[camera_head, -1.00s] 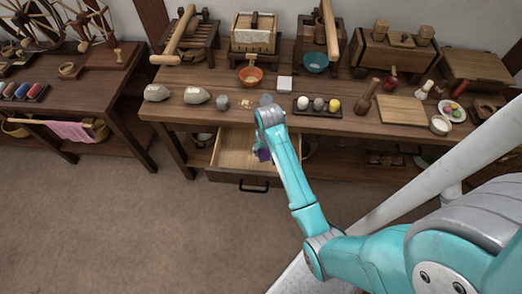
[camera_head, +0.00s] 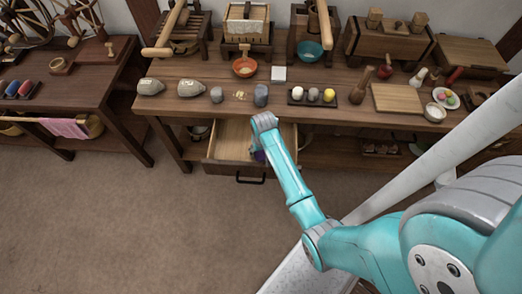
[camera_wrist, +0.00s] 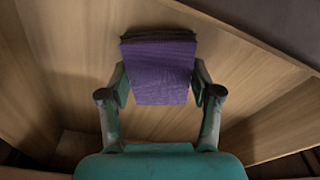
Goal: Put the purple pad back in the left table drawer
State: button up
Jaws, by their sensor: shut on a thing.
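The purple pad (camera_wrist: 160,72) is held between the two fingers of my gripper (camera_wrist: 160,88) in the wrist view. My gripper is shut on it. In the head view only a small dark purple bit of the pad (camera_head: 260,156) shows beside my arm. The table drawer (camera_head: 231,139) is pulled open, with a pale wood inside and a dark handle on its front. The pad is over the drawer's right part. In the wrist view the drawer's bare floor (camera_wrist: 65,50) lies around and behind the pad. I cannot tell whether the pad touches the floor.
The long table (camera_head: 345,109) above the drawer holds grey stones, an orange bowl (camera_head: 245,67), a teal bowl (camera_head: 308,51), a tray of eggs-like balls (camera_head: 313,97) and a cutting board (camera_head: 398,98). A second table (camera_head: 98,87) stands at the left. The floor in front is clear.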

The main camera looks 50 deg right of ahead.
aim_at(262, 154)
jog(key=o, duration=1.1)
notch_tip(262, 154, up, 12)
jog(key=s, duration=0.1)
jog(key=shift+s+a, duration=0.15)
jog(key=shift+a, duration=0.2)
